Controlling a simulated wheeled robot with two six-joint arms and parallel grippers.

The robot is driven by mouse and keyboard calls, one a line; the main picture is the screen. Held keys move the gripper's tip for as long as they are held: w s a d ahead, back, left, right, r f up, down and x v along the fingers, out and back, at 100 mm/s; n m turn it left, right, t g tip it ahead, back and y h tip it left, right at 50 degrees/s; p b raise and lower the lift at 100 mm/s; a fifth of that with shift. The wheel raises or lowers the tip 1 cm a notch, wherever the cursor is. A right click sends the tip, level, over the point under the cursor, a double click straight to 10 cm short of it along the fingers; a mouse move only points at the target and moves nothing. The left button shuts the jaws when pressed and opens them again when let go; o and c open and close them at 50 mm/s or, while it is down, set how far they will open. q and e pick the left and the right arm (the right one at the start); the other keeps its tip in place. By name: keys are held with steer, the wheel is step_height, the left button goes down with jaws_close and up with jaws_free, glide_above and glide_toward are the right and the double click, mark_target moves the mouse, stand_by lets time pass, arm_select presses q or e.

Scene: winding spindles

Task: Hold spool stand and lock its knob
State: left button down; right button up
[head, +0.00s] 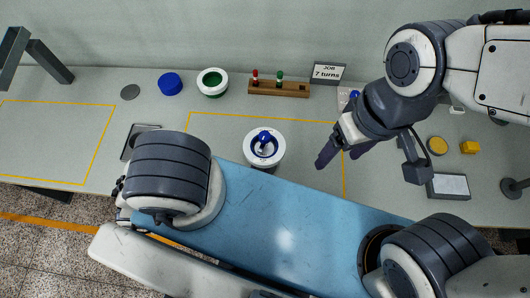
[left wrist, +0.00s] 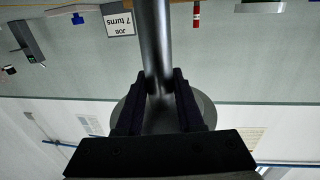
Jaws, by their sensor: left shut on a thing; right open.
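The spool stand shows from above in the head view as a white round rim (head: 279,147) with a blue centre. A blue knob (head: 264,137) with a pale spot stands in that centre. In the left wrist view my left gripper (left wrist: 161,88) is shut on a grey metal post (left wrist: 155,35), seemingly the stand's, with a grey disc (left wrist: 205,107) behind the fingers. My left gripper does not show in the head view. My right gripper (head: 341,157) is open and empty, to the right of the stand and apart from it.
Behind are a blue disc (head: 170,83), a green-and-white spool (head: 213,82), a wooden rack (head: 278,90) with red and green pegs, and a "JOB 7 turns" sign (head: 327,73). Yellow and grey items (head: 469,147) sit at right. The table (head: 230,128) around the stand is clear.

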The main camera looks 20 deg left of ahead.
steer(key=shift+f+b, duration=0.5)
stand_by(0.8)
steer(key=n+h, duration=0.1)
steer(key=n, duration=2.9)
glide_above(265, 135)
step_height(265, 135, down, 13)
step_height(265, 135, down, 11)
steer(key=shift+f, duration=0.1)
jaws_close()
